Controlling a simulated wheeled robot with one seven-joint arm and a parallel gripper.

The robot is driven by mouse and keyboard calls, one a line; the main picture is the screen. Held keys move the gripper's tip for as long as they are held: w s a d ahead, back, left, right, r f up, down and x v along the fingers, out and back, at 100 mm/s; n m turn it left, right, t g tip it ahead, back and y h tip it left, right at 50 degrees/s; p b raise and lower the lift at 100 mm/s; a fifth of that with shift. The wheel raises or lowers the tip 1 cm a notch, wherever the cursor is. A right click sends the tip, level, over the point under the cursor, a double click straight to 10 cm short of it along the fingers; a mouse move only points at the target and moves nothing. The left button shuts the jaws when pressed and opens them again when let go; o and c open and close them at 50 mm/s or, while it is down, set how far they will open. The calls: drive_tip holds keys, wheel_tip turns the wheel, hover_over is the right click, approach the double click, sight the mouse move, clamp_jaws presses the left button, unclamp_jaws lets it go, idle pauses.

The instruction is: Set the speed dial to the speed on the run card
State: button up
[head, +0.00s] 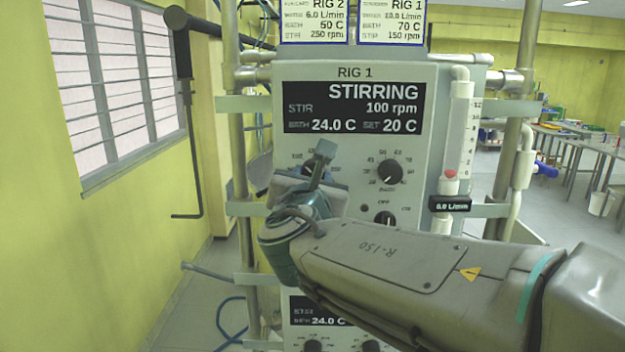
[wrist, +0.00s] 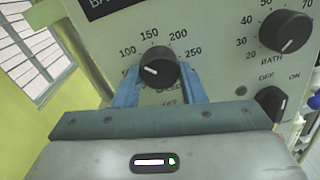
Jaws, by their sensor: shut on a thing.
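The speed dial (wrist: 156,66) is a black knob with a white mark pointing to the left, on a scale with 100, 150, 200 and 250 readable. My gripper (wrist: 162,84) is shut on it, one blue finger on each side. In the head view my gripper (head: 318,172) hides most of the dial. The panel display (head: 350,107) reads STIRRING, STIR 100 rpm, bath 24.0 C, set 20 C. The RIG 1 run card (head: 391,22) at the top right reads stir 150 rpm and bath 70 C.
The bath dial (head: 389,172) and an on/off switch (head: 385,218) sit right of the speed dial. The RIG 2 card (head: 314,22) reads stir 250 rpm. A flow tube (head: 455,140) stands on the right. A second panel (head: 322,320) is below.

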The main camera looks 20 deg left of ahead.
drive_tip(key=shift+f, duration=0.1)
drive_tip(key=m+b, duration=0.8)
drive_tip(key=b, duration=0.2)
drive_tip(key=shift+a, duration=0.1)
drive_tip(key=shift+r+m, duration=0.2)
drive_tip(key=shift+m, duration=0.1)
drive_tip(key=o, duration=1)
drive_tip(key=shift+s+b, duration=0.15)
drive_tip(key=shift+b, duration=0.15)
